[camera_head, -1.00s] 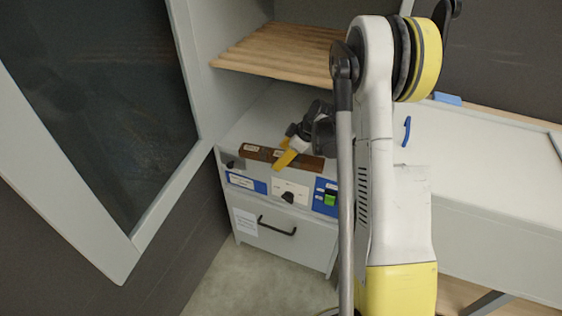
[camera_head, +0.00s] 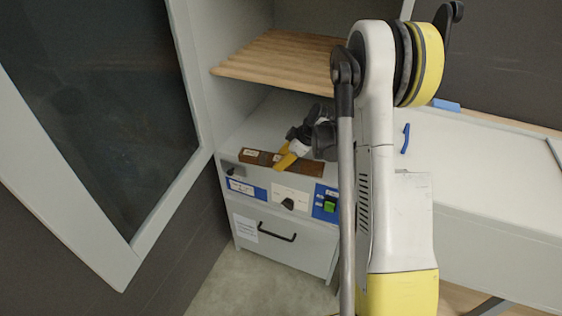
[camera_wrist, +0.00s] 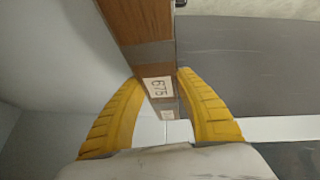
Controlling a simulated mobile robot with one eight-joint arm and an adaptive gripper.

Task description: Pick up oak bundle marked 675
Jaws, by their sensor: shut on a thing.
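The oak bundle marked 675 (camera_wrist: 138,22) is a brown wooden bar with a grey band and a white label reading 675 in the wrist view. In the head view the brown bundle (camera_head: 308,164) lies along the front of the cabinet's inner floor, above the control panel. My gripper (camera_wrist: 157,80) has its two yellow fingers on either side of the bundle, shut on it near the label. In the head view my gripper (camera_head: 284,163) reaches the bundle's middle from behind.
A slatted wooden shelf (camera_head: 278,62) sits above the bundle inside the cabinet. A large glazed door (camera_head: 95,110) stands open at left. The front panel has a black knob and a green switch (camera_head: 329,206). A white worktop (camera_head: 470,150) extends right, with a blue handle-like piece (camera_head: 405,138).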

